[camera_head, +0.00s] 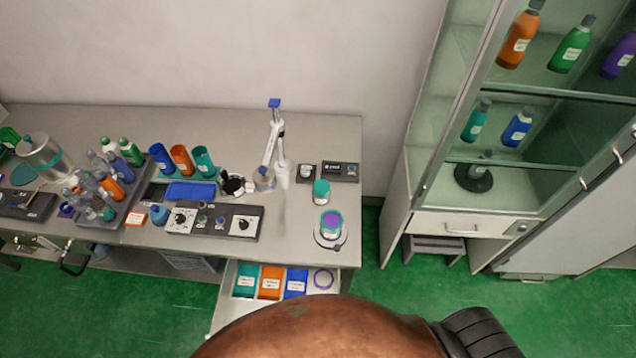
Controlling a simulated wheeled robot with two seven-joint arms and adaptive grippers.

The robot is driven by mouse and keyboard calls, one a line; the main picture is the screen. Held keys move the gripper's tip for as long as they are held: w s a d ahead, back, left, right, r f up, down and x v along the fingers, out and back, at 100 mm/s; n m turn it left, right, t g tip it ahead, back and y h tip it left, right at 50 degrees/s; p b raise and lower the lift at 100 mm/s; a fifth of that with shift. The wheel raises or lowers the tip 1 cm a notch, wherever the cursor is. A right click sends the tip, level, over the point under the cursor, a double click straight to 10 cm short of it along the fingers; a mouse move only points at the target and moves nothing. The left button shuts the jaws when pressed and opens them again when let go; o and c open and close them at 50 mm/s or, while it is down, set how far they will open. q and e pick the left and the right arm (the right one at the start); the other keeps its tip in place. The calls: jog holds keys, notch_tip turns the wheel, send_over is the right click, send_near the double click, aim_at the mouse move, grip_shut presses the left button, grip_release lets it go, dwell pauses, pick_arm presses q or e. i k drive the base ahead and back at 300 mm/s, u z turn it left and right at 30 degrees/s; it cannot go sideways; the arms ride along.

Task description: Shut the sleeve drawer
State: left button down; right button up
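The sleeve drawer (222,308) stands pulled out below the front edge of the bench, right of the middle of the bench. I see neither of my grippers.
The bench (290,112) carries a bottle rack, coloured cups, a control panel (212,220) and a round stand (330,238) near its right front edge. A glass cabinet (470,190) stands at right. Green floor (372,285) is clear between them.

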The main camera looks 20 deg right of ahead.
aim_at(228, 309)
jog(key=k, duration=1.3)
jog(key=z, duration=1.3)
jog(key=k, duration=0.3)
jog(key=u, duration=0.5)
